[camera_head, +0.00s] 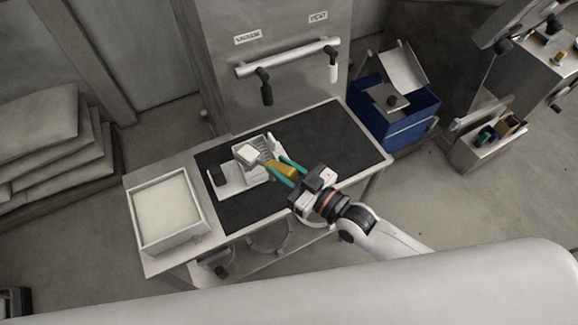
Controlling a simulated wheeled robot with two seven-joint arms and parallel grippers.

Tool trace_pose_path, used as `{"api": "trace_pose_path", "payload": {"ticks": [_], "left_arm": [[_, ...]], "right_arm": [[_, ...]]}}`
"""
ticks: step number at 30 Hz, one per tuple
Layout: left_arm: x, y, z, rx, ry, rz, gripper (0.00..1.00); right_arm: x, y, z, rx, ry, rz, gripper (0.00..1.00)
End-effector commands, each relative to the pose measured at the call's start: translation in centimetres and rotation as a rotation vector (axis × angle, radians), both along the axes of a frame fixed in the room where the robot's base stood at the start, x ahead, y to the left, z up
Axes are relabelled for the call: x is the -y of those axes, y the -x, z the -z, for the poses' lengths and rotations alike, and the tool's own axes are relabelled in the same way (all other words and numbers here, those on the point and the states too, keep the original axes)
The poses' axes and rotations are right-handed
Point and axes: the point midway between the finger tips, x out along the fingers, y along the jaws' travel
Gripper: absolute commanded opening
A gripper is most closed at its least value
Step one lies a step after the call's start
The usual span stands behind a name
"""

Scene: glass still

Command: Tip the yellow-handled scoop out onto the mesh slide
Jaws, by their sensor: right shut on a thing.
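My right gripper (280,169) reaches in from the lower right. Its teal fingers are shut on the yellow handle of the yellow-handled scoop (284,172). The scoop's head points up and left from the fingers, over or at a pale grid-like piece, the likely mesh slide (266,147). A white block-like patch (246,154) shows at its left end; I cannot tell whether it is the scoop's load or part of the slide. The scoop's tilt and any gap to the mesh are too small to tell. My left gripper is not in view.
A white-filled tray (142,190) is at the table's left end. A blue bin (408,126) stands right of the table. A steel cabinet with a rail (290,58) rises behind. The mat's right side is clear.

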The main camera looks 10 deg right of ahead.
Motion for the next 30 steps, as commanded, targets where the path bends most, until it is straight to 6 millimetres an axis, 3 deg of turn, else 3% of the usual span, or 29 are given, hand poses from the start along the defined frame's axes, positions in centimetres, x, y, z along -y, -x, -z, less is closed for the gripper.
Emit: {"api": "trace_pose_path", "payload": {"ticks": [5, 16, 22, 28, 30], "left_arm": [[-0.2, 0.0, -0.2, -0.002, -0.002, 0.0, 0.36], [0.8, 0.1, 2.6, -0.002, 0.01, 0.003, 0.36], [0.8, 0.1, 2.0, -0.002, 0.01, 0.004, 0.36], [0.8, 0.1, 4.2, -0.002, 0.009, 0.004, 0.36], [0.8, 0.1, 3.6, -0.003, 0.009, 0.004, 0.36]], "right_arm": [[0.0, 0.0, 0.0, 0.002, 0.001, 0.0, 0.0], [0.1, 0.0, 3.4, 0.001, -0.001, 0.001, 0.0], [1.5, -1.3, 2.5, -0.26, -0.306, 0.0, 0.0], [2.7, -2.3, 3.8, -0.501, -0.585, 0.001, 0.0], [2.6, -2.2, 3.3, -0.503, -0.587, 0.001, 0.0]]}}
